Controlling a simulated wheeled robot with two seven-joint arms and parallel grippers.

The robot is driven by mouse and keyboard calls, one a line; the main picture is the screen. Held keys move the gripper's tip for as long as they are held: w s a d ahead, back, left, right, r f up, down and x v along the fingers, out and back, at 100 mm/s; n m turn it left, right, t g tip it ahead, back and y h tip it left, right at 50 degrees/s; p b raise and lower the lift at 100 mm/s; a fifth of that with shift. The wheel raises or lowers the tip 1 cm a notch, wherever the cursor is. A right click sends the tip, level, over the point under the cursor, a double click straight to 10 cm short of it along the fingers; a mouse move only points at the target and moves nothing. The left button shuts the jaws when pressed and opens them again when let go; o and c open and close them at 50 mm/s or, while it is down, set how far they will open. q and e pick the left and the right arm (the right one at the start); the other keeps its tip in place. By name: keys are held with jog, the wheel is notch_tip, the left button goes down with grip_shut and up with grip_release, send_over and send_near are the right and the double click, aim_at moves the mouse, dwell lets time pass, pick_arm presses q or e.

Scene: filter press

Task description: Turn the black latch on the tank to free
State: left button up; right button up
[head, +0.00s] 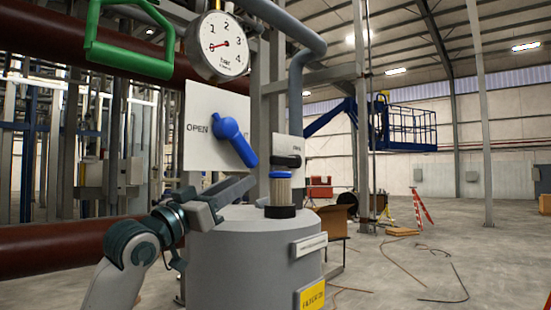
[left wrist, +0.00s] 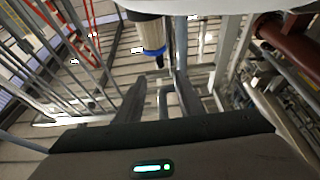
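The grey tank (head: 255,255) stands in the middle of the head view. A black latch (head: 288,161) lies roughly level on a small white plate behind the tank top. A filter cartridge with a blue cap (head: 280,188) stands on the tank in a black collar, below and in front of the latch. My left gripper (head: 246,184) is just left of the cartridge, apart from the latch and lower than it. In the left wrist view the fingers (left wrist: 160,82) are spread with nothing between them. The cartridge (left wrist: 150,33) shows beyond them, upside down, with a small dark piece past its cap. My right gripper is out of view.
A blue valve handle (head: 232,138) on a white OPEN plate is close above my left gripper. A pressure gauge (head: 218,46) and a green handle (head: 128,50) are higher up. Dark red pipes (head: 50,248) run at left. The floor at right is mostly clear.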

aim_at(271, 162)
pick_arm(q)
jog(key=p+x, duration=0.7)
jog(key=x, duration=0.7)
jog(key=shift+s+r+p, duration=0.1)
jog(key=shift+r+p, duration=0.1)
jog(key=shift+p, duration=0.15)
jog(key=shift+w+d, duration=0.25)
jog(key=shift+w, duration=0.2)
grip_shut()
